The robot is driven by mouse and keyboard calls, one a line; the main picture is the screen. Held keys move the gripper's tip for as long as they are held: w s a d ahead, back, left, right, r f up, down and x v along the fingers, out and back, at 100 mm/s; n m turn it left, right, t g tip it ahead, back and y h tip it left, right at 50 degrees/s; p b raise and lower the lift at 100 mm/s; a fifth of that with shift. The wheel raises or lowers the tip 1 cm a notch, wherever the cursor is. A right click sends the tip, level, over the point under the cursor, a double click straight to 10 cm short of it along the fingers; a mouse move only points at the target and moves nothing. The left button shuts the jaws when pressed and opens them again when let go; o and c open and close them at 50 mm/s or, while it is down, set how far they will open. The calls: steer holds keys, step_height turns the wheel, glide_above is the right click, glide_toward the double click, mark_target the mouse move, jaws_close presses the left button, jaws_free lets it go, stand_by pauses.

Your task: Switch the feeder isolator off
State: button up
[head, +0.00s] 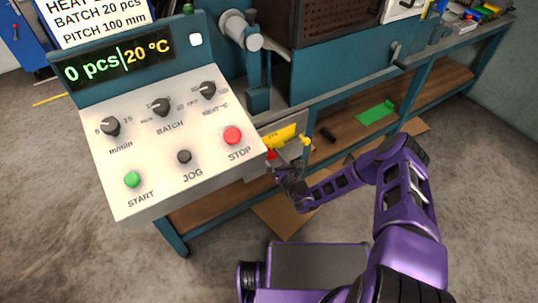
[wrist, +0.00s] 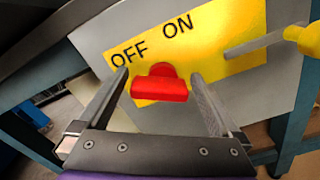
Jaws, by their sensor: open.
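The feeder isolator is a red handle (wrist: 160,86) on a yellow plate (wrist: 228,40) marked OFF and ON, fixed to a grey panel (wrist: 178,119). OFF is at the upper left of the handle and ON is above it, to the right. I cannot tell which mark the handle points to. My gripper (wrist: 161,80) is open, with one finger on each side of the handle in the wrist view. Contact cannot be made out. In the head view the yellow plate (head: 283,135) and a little red (head: 271,154) show just above my gripper (head: 280,172).
A thin rod with a yellow knob (wrist: 310,40) sticks out at the right of the plate. The control panel (head: 150,165), with START, JOG and STOP buttons, stands left of my gripper. A teal bench frame (head: 335,92) is behind. Floor is free at the right.

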steer(key=c, duration=1.2)
steer(key=shift+n, duration=0.3)
steer(key=n+p, duration=0.1)
steer(key=n, duration=0.2)
steer(key=shift+s+a, duration=0.1)
steer(key=shift+f+n+p, duration=0.1)
steer(key=shift+n+p, duration=0.45)
steer(key=shift+n, duration=0.55)
steer(key=o, duration=1.2)
